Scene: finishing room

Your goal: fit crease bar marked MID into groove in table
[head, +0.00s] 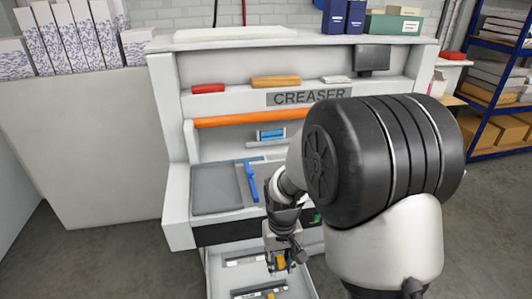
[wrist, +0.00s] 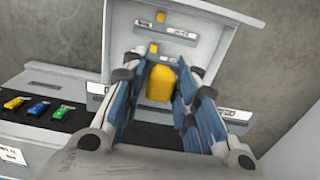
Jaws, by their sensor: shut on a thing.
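My gripper (head: 281,264) is over the open drawer (head: 214,281) at the foot of the creaser. It is shut on the yellow grip of a crease bar; the grip (wrist: 162,82) shows between the blue-padded fingers in the wrist view. Pale label ends, apparently of this bar, show on both sides of the fingers (wrist: 160,100). I cannot read its mark or tell whether it is clear of the drawer floor. Another crease bar (head: 248,294) lies in the drawer. The creaser's grey table (head: 216,190) is above the drawer, with a blue bar (head: 250,182) on it. The groove is not clearly visible.
The creaser (head: 180,215) has a dark front strip with yellow, blue and green controls (wrist: 38,108) beside the drawer. An orange bar (head: 240,118) crosses above the table. My arm hides the table's right part. Shelving (head: 500,45) stands at the right.

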